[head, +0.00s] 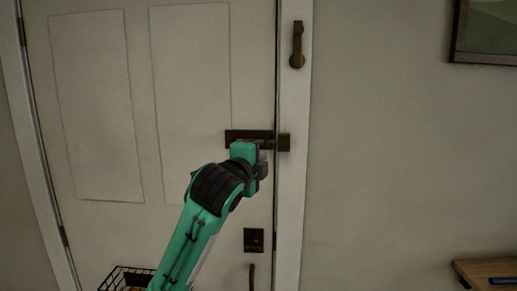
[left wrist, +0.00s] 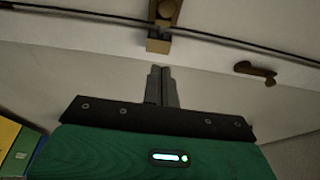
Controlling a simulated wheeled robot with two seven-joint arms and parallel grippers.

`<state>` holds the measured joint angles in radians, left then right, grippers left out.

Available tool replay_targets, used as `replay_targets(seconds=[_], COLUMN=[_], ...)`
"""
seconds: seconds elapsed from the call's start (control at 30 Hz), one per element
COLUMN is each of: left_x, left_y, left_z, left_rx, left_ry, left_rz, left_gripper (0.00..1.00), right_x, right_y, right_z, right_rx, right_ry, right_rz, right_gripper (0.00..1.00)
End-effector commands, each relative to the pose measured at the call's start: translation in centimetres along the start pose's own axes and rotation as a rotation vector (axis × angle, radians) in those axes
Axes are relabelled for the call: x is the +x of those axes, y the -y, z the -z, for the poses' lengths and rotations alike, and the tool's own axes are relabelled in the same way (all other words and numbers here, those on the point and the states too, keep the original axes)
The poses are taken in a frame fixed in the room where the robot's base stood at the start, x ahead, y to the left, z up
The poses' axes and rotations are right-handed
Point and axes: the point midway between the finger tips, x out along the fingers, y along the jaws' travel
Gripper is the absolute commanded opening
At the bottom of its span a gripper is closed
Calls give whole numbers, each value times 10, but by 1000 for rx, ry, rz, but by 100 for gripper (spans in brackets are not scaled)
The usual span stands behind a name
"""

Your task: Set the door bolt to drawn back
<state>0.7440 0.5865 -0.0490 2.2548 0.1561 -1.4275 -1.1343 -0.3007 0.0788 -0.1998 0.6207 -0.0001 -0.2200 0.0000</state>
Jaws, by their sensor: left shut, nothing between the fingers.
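The dark brass door bolt (head: 236,134) lies level on the white door, near its right edge. Its keeper (head: 284,142) sits on the door frame. In the left wrist view the bolt (left wrist: 166,10) shows at the top, with the keeper (left wrist: 158,46) just across the dark door gap. My left gripper (head: 263,166) is just below and in front of the bolt, hiding part of it. Its fingers (left wrist: 161,70) are shut together and empty, pointing toward the keeper. I cannot tell whether they touch it or how far the bar reaches in. My right gripper is not in view.
A brass fitting (head: 297,46) is higher on the frame; a lock plate (head: 253,240) and handle (head: 252,277) are below the bolt. A wire basket (head: 118,277) stands bottom left, a wooden table (head: 480,268) bottom right. A picture frame (head: 485,58) hangs upper right.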

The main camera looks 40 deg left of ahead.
Motion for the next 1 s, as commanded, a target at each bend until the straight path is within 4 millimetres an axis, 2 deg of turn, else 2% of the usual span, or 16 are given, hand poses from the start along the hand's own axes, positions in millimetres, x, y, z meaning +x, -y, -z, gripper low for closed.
replay_targets(seconds=[0.37, 0.47, 0.87, 1.0], left_x=[7, 20, 102, 95], left_y=[0, 1, 3, 2], left_z=[0, 0, 0, -20], left_rx=[-3, -5, -5, -3], left_ry=[0, 0, 0, 2], left_rz=[-4, -6, -6, -4], left_gripper=[0, 0, 0, 0], right_x=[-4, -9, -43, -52], right_y=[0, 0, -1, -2], right_z=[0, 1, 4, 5], right_rx=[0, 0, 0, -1], right_ry=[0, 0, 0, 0], right_rz=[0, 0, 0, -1], right_gripper=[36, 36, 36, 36])
